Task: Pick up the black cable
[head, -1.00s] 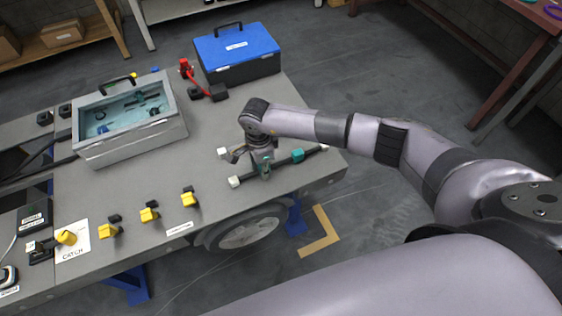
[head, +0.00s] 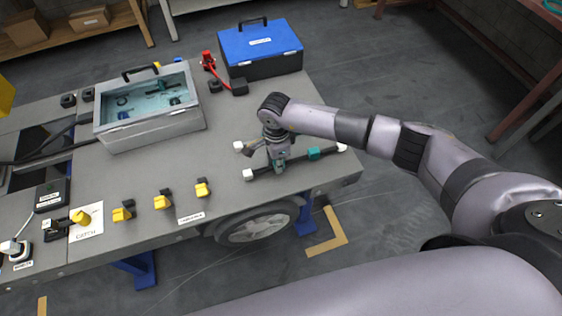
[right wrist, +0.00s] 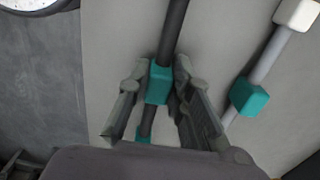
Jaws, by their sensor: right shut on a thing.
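The black cable (head: 295,159) lies along the near right part of the grey table, with a white end at its left and a teal block on its right half. My right gripper (head: 279,166) points down over the cable's left half and is shut on it. In the right wrist view the black cable (right wrist: 172,35) runs between the two fingers (right wrist: 160,95), which sit at a teal block on it. Any gap under the cable cannot be told. My left gripper is not in view.
A grey cable (right wrist: 270,55) with its own teal block and white end lies beside the black one.

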